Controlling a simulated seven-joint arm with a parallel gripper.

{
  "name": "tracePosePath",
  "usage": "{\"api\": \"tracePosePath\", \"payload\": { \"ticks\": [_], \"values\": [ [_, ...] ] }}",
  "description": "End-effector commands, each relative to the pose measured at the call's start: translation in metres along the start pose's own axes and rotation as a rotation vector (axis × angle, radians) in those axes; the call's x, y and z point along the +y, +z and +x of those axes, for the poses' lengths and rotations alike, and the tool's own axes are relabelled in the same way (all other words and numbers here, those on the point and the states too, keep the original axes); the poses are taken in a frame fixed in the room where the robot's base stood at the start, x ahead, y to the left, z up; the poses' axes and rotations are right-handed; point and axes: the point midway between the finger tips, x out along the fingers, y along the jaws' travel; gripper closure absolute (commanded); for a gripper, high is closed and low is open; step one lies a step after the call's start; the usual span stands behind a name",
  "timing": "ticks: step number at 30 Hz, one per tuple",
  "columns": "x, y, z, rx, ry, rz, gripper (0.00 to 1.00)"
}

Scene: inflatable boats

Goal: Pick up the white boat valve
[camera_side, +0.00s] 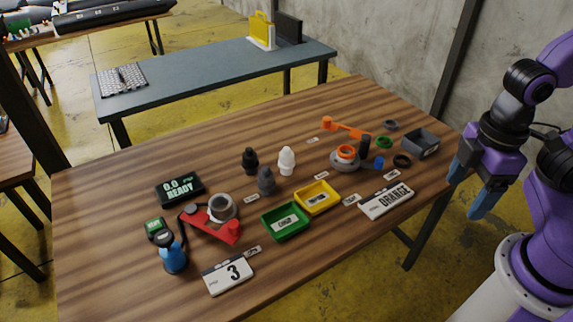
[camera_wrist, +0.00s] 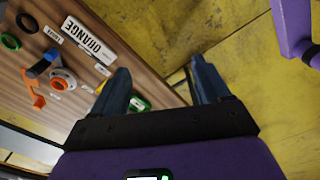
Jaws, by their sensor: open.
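The white boat valve (camera_side: 286,161) stands upright near the middle of the wooden table in the side view. A black valve (camera_side: 250,160) stands to its left and a dark grey valve (camera_side: 266,180) stands in front and to the left. My gripper (camera_side: 468,192) is open and empty, off the right edge of the table, well to the right of the white valve. In the wrist view my gripper's blue fingers (camera_wrist: 160,85) are apart with nothing between them. I cannot make out the white valve in the wrist view.
Green (camera_side: 286,221) and yellow (camera_side: 317,197) trays lie in front of the valves. An orange-handled fitting (camera_side: 346,153), a grey tray (camera_side: 420,141) and an ORANGE sign (camera_side: 386,201) lie to the right. A red tool (camera_side: 212,224) and a display (camera_side: 180,188) lie left.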

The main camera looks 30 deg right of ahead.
Motion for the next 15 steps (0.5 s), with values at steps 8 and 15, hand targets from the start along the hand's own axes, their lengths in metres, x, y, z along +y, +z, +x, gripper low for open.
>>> {"api": "tracePosePath", "payload": {
  "ticks": [8,15],
  "values": [
    [0.035,-0.075,-0.015,-0.004,0.004,0.383,0.24],
    [0.081,-0.148,-0.022,-0.008,0.01,0.79,0.24]
  ]
}}
